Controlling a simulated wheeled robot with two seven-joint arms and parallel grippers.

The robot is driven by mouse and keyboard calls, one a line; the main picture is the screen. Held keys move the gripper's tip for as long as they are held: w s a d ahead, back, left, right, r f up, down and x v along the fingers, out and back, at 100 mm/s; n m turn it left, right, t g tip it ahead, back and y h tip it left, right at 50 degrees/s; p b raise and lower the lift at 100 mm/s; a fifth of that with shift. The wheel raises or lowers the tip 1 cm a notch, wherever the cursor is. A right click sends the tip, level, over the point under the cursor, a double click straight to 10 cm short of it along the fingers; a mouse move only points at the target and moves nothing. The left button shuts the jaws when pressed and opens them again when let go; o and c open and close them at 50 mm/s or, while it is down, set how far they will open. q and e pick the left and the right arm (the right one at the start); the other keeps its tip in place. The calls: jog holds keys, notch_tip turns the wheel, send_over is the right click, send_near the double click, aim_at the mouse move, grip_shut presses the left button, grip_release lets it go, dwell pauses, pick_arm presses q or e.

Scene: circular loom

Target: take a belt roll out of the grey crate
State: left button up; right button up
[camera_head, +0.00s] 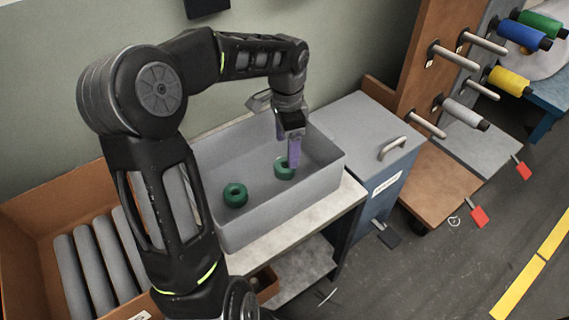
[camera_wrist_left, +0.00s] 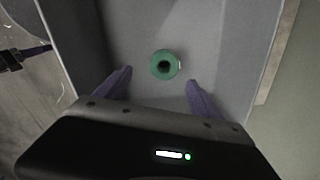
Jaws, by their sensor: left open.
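The grey crate (camera_head: 232,227) stands on a light worktop. Two green belt rolls lie on its floor: one belt roll (camera_head: 235,194) toward the left, and another belt roll (camera_head: 283,171) near my left gripper (camera_head: 292,160). The left gripper points down inside the crate, open, with purple fingers. In the left wrist view, a green roll (camera_wrist_left: 165,64) with a dark centre hole lies ahead of the open fingers (camera_wrist_left: 160,88), roughly centred between them and apart from both. In the head view the fingers partly cover the nearer roll.
A brown box (camera_head: 22,222) with several grey tubes stands at the left. A blue-grey cabinet (camera_head: 350,135) with a handle is right of the crate. A brown rack (camera_head: 420,70) with pegs and coloured spools stands farther right. The crate's floor is otherwise clear.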

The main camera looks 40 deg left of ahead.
aim_at(285, 165)
pick_arm(q)
jog(key=shift+w+a+f, duration=0.25)
jog(key=shift+w+a, duration=0.05)
jog(key=shift+w, duration=0.05)
jog(key=shift+s+r, duration=0.1)
pick_arm(e)
jog(key=shift+w+a+f, duration=0.25)
jog(key=shift+w+f, duration=0.05)
jog(key=shift+w, duration=0.05)
pick_arm(q)
jog(key=shift+d, duration=0.1)
jog(key=shift+f+b, duration=0.3)
jog(key=shift+f, duration=1.05)
pick_arm(e)
jog(key=shift+f, duration=0.25)
pick_arm(q)
notch_tip(285, 165, down, 5)
jog(key=shift+s+f+b, duration=0.1)
jog(key=shift+s+b, duration=0.05)
jog(key=shift+b, duration=0.5)
pick_arm(e)
jog(key=shift+f, duration=0.65)
